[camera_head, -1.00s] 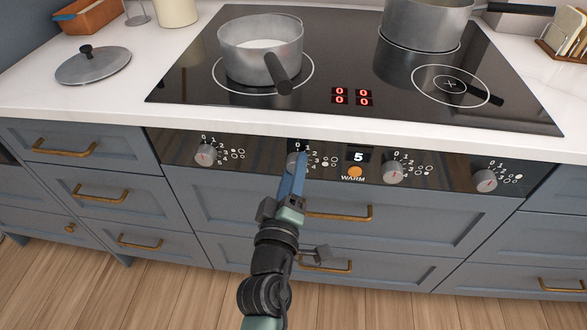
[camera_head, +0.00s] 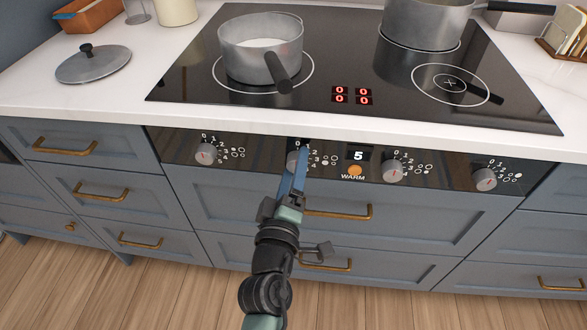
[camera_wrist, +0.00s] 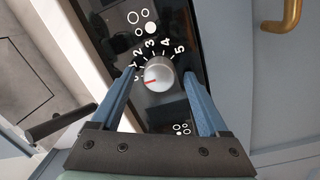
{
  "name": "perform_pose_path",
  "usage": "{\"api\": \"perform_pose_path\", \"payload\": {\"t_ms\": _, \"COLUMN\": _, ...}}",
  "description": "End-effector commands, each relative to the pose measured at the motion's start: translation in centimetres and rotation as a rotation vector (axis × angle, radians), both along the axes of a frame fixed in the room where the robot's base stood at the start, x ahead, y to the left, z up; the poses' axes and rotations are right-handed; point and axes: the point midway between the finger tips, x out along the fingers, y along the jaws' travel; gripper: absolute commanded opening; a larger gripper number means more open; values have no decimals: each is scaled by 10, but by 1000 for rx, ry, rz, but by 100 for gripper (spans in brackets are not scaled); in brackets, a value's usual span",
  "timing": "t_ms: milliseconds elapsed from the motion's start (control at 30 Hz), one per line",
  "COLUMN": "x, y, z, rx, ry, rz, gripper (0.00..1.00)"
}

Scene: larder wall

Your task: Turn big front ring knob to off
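A round grey ring knob (camera_wrist: 158,75) with a red pointer line sits on the black control panel, in the middle of the wrist view. Its pointer aims left and slightly down, near the 0 end of the printed 0-to-5 scale. A circle diagram with one filled circle is printed beside it. In the head view this knob (camera_head: 292,161) is second from the left and partly hidden by my gripper (camera_head: 301,150). My gripper (camera_wrist: 159,73) is open. Its blue fingers stand on either side of the knob with a visible gap on each side.
Other knobs sit on the panel at left (camera_head: 205,154), centre right (camera_head: 393,171) and far right (camera_head: 485,180). A display (camera_head: 358,155) reads 5 above an orange WARM light (camera_head: 355,170). The hob display (camera_head: 352,95) shows zeros. A saucepan (camera_head: 248,60) stands on the front left ring, its handle pointing forward.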

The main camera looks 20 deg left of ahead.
Motion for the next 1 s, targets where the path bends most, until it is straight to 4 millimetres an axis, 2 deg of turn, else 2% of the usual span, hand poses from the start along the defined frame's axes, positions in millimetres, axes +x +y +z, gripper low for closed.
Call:
{"api": "perform_pose_path", "payload": {"t_ms": 233, "x": -1, "y": 0, "z": 0, "rx": 1, "ry": 0, "rz": 0, "gripper": 78}}
{"api": "perform_pose_path", "payload": {"t_ms": 367, "x": -10, "y": -2, "z": -1, "rx": 2, "ry": 1, "rz": 0, "gripper": 78}}
{"api": "perform_pose_path", "payload": {"t_ms": 800, "x": -85, "y": -20, "z": -6, "rx": 1, "ry": 3, "rz": -1, "gripper": 78}}
{"api": "perform_pose_path", "payload": {"t_ms": 1000, "x": -112, "y": -26, "z": -6, "rx": 2, "ry": 2, "rz": 0, "gripper": 78}}
